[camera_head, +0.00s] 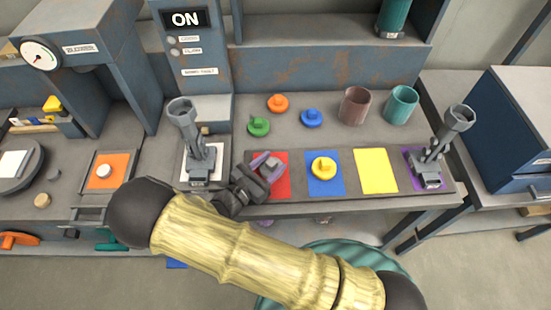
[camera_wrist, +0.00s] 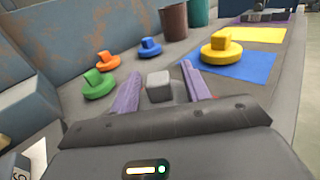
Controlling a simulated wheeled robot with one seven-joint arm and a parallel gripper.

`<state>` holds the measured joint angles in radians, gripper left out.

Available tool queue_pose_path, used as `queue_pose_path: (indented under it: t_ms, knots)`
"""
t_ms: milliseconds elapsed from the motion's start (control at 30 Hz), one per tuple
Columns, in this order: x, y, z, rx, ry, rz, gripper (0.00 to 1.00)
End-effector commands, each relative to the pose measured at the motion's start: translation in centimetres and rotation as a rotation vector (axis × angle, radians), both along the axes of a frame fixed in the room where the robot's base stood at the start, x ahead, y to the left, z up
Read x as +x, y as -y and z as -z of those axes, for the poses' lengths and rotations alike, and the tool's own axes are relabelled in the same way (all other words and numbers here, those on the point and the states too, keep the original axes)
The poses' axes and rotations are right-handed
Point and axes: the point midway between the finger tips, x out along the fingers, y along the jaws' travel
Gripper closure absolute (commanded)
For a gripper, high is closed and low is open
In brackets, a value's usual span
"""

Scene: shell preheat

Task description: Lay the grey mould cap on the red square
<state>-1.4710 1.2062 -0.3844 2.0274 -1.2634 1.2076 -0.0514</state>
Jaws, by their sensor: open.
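The red square (camera_head: 283,183) lies on the bench in the head view, between the white square and the blue square, partly covered by my gripper. My gripper (camera_head: 267,165) is low over its left part, with its purple fingers open. In the wrist view a grey block-like knob, seemingly of the grey mould cap (camera_wrist: 160,86), stands between the open fingertips (camera_wrist: 162,84), with a visible gap on each side. The cap's lower part is hidden by my gripper, so I cannot tell how it rests. The red square does not show in the wrist view.
A yellow cap (camera_head: 324,168) sits on the blue square (camera_head: 325,187). The yellow square (camera_head: 376,171) is bare. Green (camera_head: 258,126), orange (camera_head: 278,102) and blue (camera_head: 312,118) caps lie behind. Grey clamp-like devices stand on the white (camera_head: 196,146) and purple (camera_head: 440,146) squares.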

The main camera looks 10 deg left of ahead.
Motion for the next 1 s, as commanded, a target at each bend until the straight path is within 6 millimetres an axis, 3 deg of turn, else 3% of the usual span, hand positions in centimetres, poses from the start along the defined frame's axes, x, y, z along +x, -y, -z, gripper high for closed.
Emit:
queue_pose_path:
  t_ms: [300,500,1000]
  knots:
    - [-5.5,-3.6,0.0,0.004,0.000,-0.007,0.53]
    - [-7.7,-5.0,-0.2,0.003,0.002,-0.006,0.53]
    - [-8.0,-5.2,-0.4,0.002,0.005,-0.004,0.53]
